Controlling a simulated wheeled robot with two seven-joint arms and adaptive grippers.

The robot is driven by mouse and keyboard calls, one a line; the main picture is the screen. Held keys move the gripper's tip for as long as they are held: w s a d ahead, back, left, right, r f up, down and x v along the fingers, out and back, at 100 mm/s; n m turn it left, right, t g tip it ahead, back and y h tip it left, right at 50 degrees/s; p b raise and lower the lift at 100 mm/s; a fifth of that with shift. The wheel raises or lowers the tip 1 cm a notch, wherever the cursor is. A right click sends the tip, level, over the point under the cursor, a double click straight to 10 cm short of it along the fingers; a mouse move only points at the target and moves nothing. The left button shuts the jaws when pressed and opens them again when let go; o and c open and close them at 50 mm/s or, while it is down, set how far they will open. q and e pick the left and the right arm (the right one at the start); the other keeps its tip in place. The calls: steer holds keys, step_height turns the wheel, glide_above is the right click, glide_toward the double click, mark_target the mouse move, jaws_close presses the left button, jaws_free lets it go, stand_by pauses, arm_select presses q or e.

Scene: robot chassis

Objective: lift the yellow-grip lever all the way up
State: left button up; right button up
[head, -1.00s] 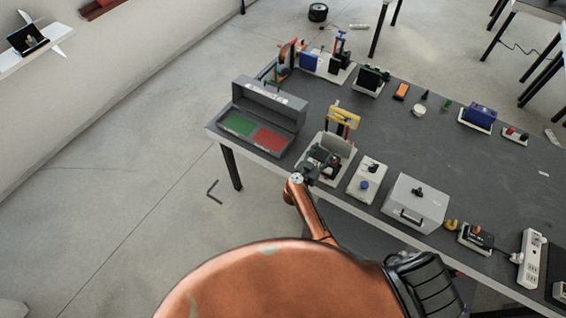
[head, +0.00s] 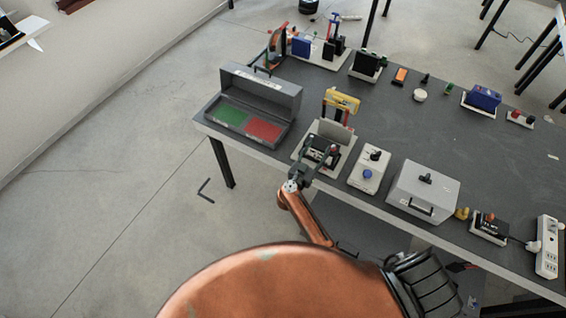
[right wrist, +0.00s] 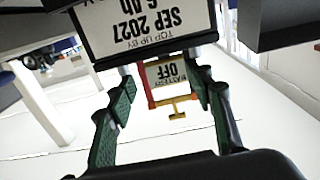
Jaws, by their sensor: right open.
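The yellow-grip lever (head: 342,100) stands up from a white-based unit near the table's front edge, with red arms below its yellow part. In the right wrist view the yellow part (right wrist: 177,106) and a red arm show beside an upside-down "BATTERY OFF" label (right wrist: 171,73). A grey plate (head: 334,132) stands on the unit in front of the lever. My right gripper (head: 320,152) is over the unit's near part, below the lever in the picture. Its green fingers (right wrist: 172,92) are apart, and the lever appears between them, farther off. No contact shows. My left gripper is not in view.
A grey open box with green and red panels (head: 264,130) stands to the left. A white box with a blue knob (head: 368,174) and a larger white case (head: 424,190) stand to the right. A dated sign (right wrist: 145,22) is close in the right wrist view.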

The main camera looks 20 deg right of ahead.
steer(key=p+v, duration=0.4)
steer(key=v, duration=0.4)
steer(key=w+a+r+n+t+y+b, duration=0.1)
steer(key=w+a+r+n+t+y, duration=0.3)
steer(key=r+n+t+y, duration=0.35)
steer(key=s+a+n+g+y, duration=0.1)
steer(key=s+a+n+y, duration=0.3)
steer(key=a+y, duration=0.3)
steer(key=shift+s+r+n+y, duration=0.2)
steer(key=shift+r+n+y, duration=0.3)
steer(key=shift+y, duration=1.05)
steer(key=shift+g, duration=0.25)
